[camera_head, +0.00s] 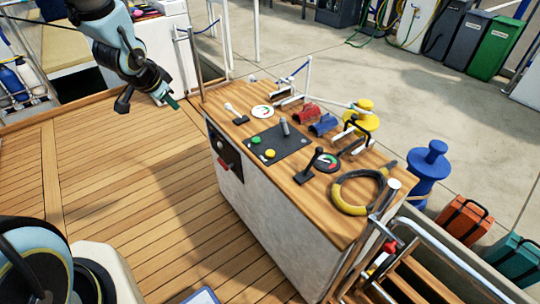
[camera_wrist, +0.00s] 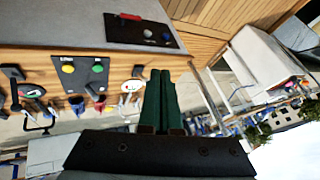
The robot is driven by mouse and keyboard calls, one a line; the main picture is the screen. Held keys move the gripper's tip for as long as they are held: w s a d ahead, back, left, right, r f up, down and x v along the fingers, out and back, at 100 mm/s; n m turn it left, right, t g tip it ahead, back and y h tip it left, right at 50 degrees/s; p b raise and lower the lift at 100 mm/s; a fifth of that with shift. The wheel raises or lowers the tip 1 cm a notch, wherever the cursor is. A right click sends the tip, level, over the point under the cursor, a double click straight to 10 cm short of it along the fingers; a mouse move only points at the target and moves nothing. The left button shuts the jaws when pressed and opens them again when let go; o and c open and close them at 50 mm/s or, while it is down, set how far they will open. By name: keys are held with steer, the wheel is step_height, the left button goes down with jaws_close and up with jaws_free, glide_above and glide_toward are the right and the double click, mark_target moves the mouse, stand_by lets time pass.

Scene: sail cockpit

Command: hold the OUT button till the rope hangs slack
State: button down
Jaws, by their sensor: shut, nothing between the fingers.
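My gripper (camera_head: 172,103) is shut and empty, over the deck to the left of the wooden-topped console (camera_head: 240,92). In the wrist view its green fingers (camera_wrist: 158,100) are together and touch nothing. A black panel (camera_head: 291,142) on the console top carries a green button (camera_head: 284,139), a yellow button (camera_head: 269,153) and a grey lever (camera_head: 285,127). The wrist view shows the green button (camera_wrist: 98,68) and yellow button (camera_wrist: 68,68); their labels are too small to read, so I cannot tell which is OUT. A pale rope (camera_head: 335,103) runs toward the yellow bollard (camera_head: 361,115); its slackness is unclear.
The console top also holds gauges (camera_head: 262,112), black levers (camera_head: 310,165), red and blue blocks (camera_head: 306,115) and a yellow-black coil (camera_head: 338,207). A front panel (camera_head: 226,155) has a red handle. Metal rails (camera_head: 375,240) edge the console's near right end. Open deck (camera_head: 120,190) lies left.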

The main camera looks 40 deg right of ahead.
steer(key=s+d+f+m+g+h, duration=0.1)
steer(key=s+d+f+m, duration=0.1)
steer(key=d, duration=0.3)
steer(key=s+d+f+m+h, duration=0.1)
steer(key=s+d+f+m, duration=0.15)
steer(key=d, duration=0.35)
steer(key=m+g+h+b, duration=0.2)
steer(key=m+g, duration=0.1)
steer(key=m, duration=0.3)
glide_above(267, 154)
step_height(267, 154, down, 3)
steer(key=shift+f, duration=0.2)
step_height(267, 154, down, 9)
steer(key=b, duration=0.6)
steer(key=shift+w+r, duration=0.1)
steer(key=shift+f+b, duration=0.4)
steer(key=shift+b, duration=0.15)
steer(key=shift+f+b, duration=0.4)
steer(key=shift+f, duration=0.15)
stand_by(3.1)
